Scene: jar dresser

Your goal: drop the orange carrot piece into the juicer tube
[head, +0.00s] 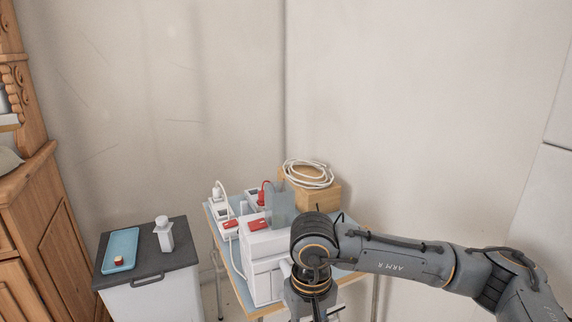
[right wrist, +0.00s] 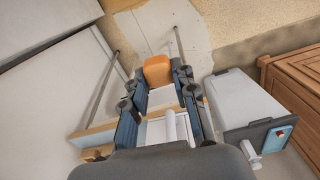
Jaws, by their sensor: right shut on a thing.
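The orange carrot piece (right wrist: 157,68) is held between the fingertips of my right gripper (right wrist: 160,76) in the right wrist view. In the head view, my right arm reaches in from the right and its wrist hangs in front of the table; the fingertips and carrot piece are hidden there. A white boxy appliance, apparently the juicer (head: 262,265), stands on the table just left of my right wrist. A translucent grey upright part, perhaps its tube (head: 280,207), rises at its top. I cannot tell how the carrot piece lines up with the tube. My left gripper is not in view.
A white power strip (head: 221,211) with red plugs and a wooden box (head: 320,197) with a coiled white cable (head: 308,173) crowd the table. At left, a dark-topped cabinet (head: 150,264) bears a blue tray (head: 121,242) and a white bottle (head: 163,236).

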